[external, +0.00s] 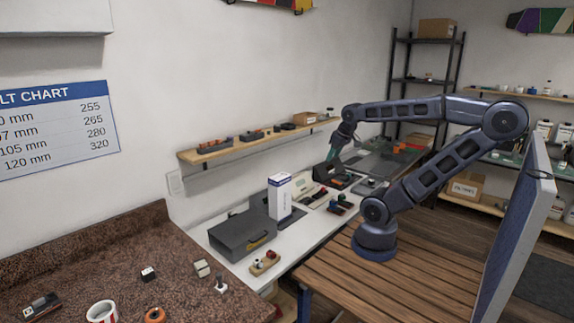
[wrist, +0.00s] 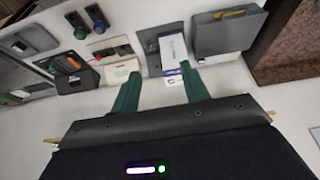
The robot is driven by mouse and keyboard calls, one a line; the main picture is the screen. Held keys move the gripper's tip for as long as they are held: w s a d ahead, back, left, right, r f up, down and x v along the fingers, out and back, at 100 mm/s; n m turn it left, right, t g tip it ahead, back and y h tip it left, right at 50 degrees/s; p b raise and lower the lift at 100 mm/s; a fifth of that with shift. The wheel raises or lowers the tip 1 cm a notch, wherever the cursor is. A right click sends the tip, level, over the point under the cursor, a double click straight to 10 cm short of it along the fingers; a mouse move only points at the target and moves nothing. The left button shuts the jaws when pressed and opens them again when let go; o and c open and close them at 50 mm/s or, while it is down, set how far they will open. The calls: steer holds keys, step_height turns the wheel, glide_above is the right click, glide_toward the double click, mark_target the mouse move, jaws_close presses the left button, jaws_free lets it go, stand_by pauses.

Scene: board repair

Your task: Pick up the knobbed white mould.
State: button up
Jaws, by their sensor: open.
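A small white piece with a knob-like top (external: 220,287), which looks like the knobbed white mould, stands on the brown speckled counter near its right edge in the external view. It is too small there to make out its exact shape, and I cannot pick it out in the wrist view. My gripper (external: 333,158) is far from it, over the far part of the white bench. In the wrist view the two green fingers of my gripper (wrist: 160,71) are spread apart with nothing held between them.
A grey case (external: 240,236) and an upright white box (external: 279,197) stand on the white bench (external: 228,262) between my gripper and the counter (external: 110,262). A shelf (external: 235,147) hangs above the bench.

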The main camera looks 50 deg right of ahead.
steer(key=w+a+f+n+g+h, duration=0.2)
steer(key=w+a+f+n+h, duration=0.3)
steer(key=w+f+n+h, duration=0.45)
steer(key=w+a+f+n+t, duration=0.1)
steer(key=w+a+n+t, duration=0.2)
steer(key=a+n+t, duration=0.5)
steer(key=w+a+f+n+t, duration=0.15)
steer(key=w+a+n, duration=0.35)
steer(key=a, duration=0.7)
steer(key=n+t+y, duration=0.4)
steer(key=n+y, duration=1.5)
steer(key=n, duration=0.1)
glide_toward(220, 282)
steer(key=r, duration=0.1)
steer(key=w+r, duration=0.1)
steer(key=r, duration=0.1)
steer(key=shift+w+a+m+g+h, duration=0.1)
steer(key=shift+w+m+g+h, duration=0.15)
steer(key=shift+w, duration=0.15)
steer(key=shift+a, duration=0.15)
steer(key=x, duration=1)
steer(key=shift+w+a+f, duration=0.1)
steer(key=shift+w+a, duration=0.05)
steer(key=shift+w, duration=0.05)
jaws_close()
